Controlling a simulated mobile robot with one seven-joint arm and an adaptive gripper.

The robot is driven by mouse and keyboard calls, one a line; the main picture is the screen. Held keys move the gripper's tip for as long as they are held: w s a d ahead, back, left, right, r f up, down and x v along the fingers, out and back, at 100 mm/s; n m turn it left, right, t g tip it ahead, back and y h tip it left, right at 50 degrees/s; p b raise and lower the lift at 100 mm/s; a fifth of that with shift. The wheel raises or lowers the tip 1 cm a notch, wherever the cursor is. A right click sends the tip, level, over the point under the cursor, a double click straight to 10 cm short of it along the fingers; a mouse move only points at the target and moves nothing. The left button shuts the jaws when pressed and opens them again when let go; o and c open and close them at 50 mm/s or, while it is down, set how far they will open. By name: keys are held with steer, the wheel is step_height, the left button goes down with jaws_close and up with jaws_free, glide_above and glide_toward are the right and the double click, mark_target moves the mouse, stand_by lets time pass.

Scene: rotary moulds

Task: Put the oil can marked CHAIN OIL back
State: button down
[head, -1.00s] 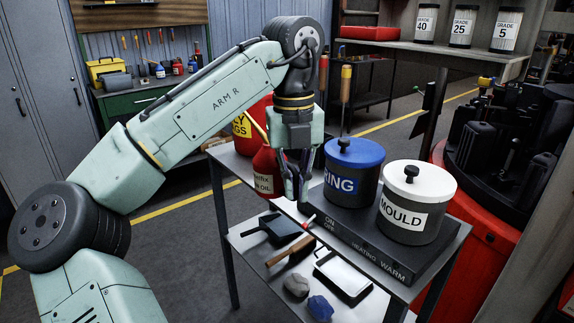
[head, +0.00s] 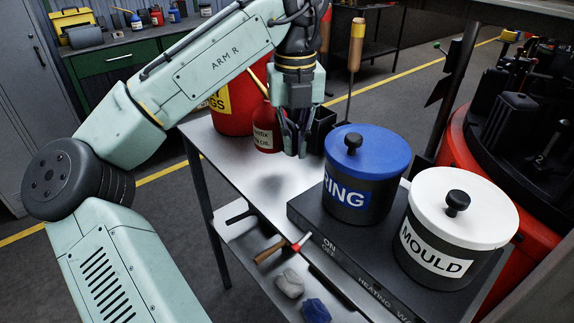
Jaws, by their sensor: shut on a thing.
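A red oil can (head: 264,138) with a pale label and a yellow spout is at my gripper, over the far part of the grey metal cart top (head: 210,140). Only part of its label shows, ending in "OIL"; the word CHAIN cannot be read. My gripper (head: 296,150) points down and is shut on the can's right side, hiding part of it. A soft shadow lies on the cart top in front of the can, which seems to be held a little above the surface.
A red rags bin (head: 235,112) stands close behind the can. A black holder (head: 322,128) is just right of my gripper. A blue-lidded pot (head: 358,195) and a white-lidded MOULD pot (head: 452,240) stand on a dark heating plate (head: 315,222). The cart top's left part is clear.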

steer(key=shift+f, duration=3.25)
steer(key=shift+f, duration=0.1)
steer(key=c, duration=1.7)
jaws_free()
